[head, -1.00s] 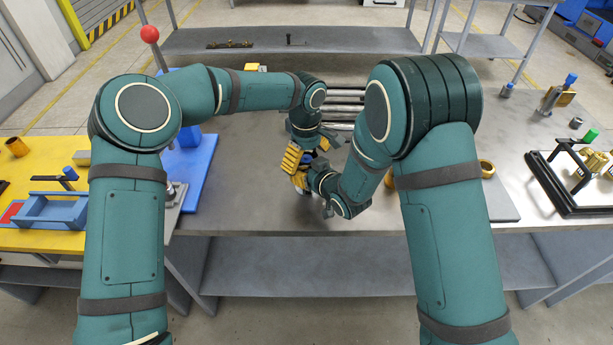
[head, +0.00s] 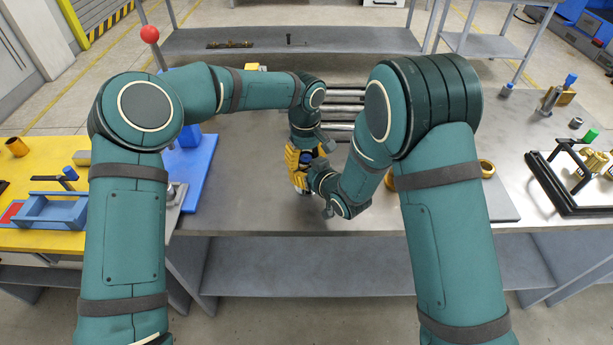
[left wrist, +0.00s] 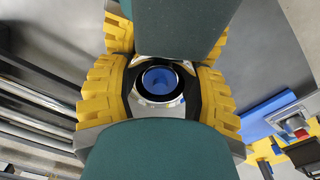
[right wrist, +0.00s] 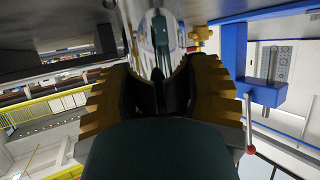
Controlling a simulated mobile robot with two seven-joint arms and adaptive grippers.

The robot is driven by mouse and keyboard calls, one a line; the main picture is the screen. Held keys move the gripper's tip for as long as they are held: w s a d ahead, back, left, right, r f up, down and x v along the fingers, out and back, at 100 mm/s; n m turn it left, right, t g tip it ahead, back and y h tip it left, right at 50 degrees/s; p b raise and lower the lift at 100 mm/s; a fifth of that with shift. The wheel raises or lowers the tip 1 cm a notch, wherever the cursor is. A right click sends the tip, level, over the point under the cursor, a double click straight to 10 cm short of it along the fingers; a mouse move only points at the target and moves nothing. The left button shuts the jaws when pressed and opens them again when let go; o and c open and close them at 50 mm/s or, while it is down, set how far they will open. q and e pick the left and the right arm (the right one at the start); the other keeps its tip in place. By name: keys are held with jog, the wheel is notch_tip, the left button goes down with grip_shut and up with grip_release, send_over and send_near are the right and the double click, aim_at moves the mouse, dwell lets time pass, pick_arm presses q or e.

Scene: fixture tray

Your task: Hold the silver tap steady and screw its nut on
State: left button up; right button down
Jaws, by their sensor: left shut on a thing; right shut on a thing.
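My left gripper (head: 302,163) points down over the middle of the table, and its yellow fingers are shut around a round silver nut. In the left wrist view the nut (left wrist: 160,104) shows as a silver ring between the fingers, with a blue round centre inside it. My right gripper (head: 311,182) comes in low from the right, just below the left one, and is shut on the silver tap. In the right wrist view the shiny tap (right wrist: 155,40) stands between the fingertips. The grippers hide most of both parts, so I cannot tell how far the thread is engaged.
The grey table (head: 250,200) is clear around the grippers. Several metal bars (head: 345,108) lie behind them. A blue mat (head: 197,175) lies at left beside a yellow table (head: 60,240). A brass ring (head: 487,168) and a black-framed tray (head: 550,185) are at right.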

pick_arm(q)
jog(key=shift+d, duration=0.1)
jog(key=o, duration=1.3)
jog(key=shift+r, duration=2.3)
jog(key=shift+o, duration=0.5)
notch_tip(320, 180, up, 3)
jog(key=n, duration=0.3)
jog(key=shift+w+r, duration=0.1)
jog(key=shift+r, duration=0.05)
